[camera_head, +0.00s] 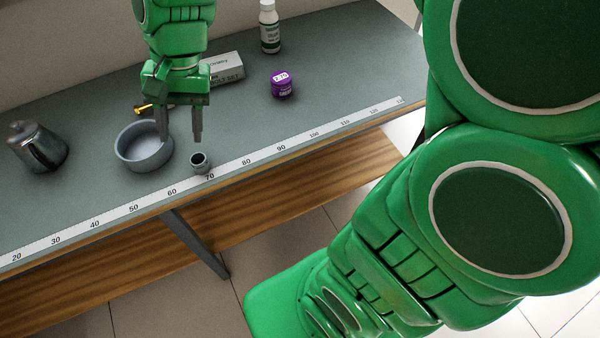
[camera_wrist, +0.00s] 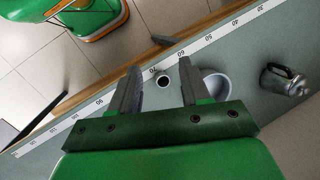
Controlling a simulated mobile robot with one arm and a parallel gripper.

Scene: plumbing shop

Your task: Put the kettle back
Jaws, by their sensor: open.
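The kettle (camera_head: 37,148) is a shiny metal pot at the left of the grey workbench. In the wrist view the kettle (camera_wrist: 284,80) is at the right, with a dark handle on its upper side. My gripper (camera_head: 181,138) is open and empty, its two fingers pointing down above the bench. It is to the right of the kettle and well apart from it. In the wrist view my gripper (camera_wrist: 159,85) shows both fingers spread with nothing held between them.
A grey round bowl (camera_head: 143,158) stands between the kettle and a small dark cup-like fitting (camera_head: 200,164). Behind are a white box (camera_head: 226,69), a brass piece (camera_head: 143,109), a purple jar (camera_head: 284,85) and a white bottle (camera_head: 270,30). A measuring strip (camera_head: 112,213) runs along the front edge.

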